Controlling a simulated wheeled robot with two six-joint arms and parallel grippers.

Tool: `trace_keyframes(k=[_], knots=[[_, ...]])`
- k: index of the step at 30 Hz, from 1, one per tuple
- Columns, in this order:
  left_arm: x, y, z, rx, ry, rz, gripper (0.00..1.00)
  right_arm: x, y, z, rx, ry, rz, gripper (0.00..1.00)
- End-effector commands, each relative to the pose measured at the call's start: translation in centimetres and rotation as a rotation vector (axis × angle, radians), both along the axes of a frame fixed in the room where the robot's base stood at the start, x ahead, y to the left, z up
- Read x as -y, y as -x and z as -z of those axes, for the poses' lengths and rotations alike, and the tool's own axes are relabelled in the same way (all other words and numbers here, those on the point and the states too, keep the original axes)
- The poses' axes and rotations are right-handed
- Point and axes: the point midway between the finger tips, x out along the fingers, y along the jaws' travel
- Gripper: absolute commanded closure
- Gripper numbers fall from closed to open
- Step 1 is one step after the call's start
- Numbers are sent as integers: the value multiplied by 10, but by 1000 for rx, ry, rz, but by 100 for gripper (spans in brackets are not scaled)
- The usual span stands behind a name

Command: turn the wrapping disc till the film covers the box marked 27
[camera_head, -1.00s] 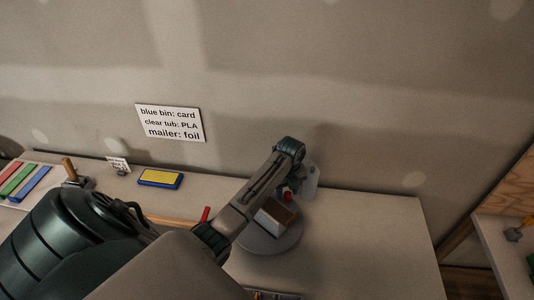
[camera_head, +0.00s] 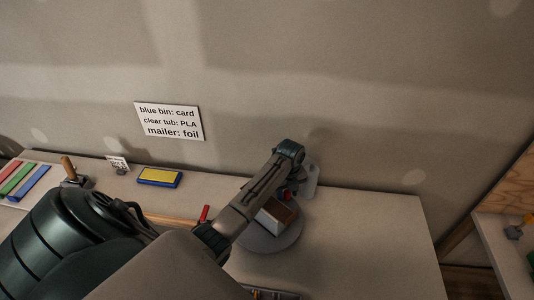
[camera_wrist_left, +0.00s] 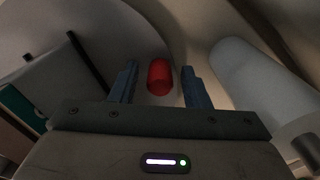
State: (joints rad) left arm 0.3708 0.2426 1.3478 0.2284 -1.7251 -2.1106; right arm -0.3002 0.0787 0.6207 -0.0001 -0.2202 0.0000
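The wrapping disc (camera_head: 283,242) is a round grey plate on the bench. A box (camera_head: 274,216) with brown and pale faces sits on it, partly hidden by my left arm; no number is readable. In the left wrist view the disc (camera_wrist_left: 70,25) fills the upper left, with the box (camera_wrist_left: 60,85) on it. A red peg (camera_wrist_left: 159,77) stands at the disc's rim. My left gripper (camera_wrist_left: 160,84) is open, its blue fingers on either side of the peg with visible gaps. My right gripper is not in view.
A pale roll (camera_wrist_left: 262,85) stands close to the right of the left gripper. A yellow-and-blue pad (camera_head: 160,177), a wooden-handled tool (camera_head: 70,170) and coloured strips (camera_head: 22,180) lie left along the bench. The bench (camera_head: 375,245) is clear right of the disc.

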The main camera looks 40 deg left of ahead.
Motion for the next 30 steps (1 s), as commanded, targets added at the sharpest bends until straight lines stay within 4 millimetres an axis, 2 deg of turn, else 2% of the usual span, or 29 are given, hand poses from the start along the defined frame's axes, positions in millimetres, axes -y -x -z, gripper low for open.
trace_keyframes(k=[10,20,30], knots=[[0,0,-2,1,0,0,53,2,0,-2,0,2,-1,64],[0,0,-23,1,0,0,53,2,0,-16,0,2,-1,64],[0,-1,-41,2,0,0,53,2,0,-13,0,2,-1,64]])
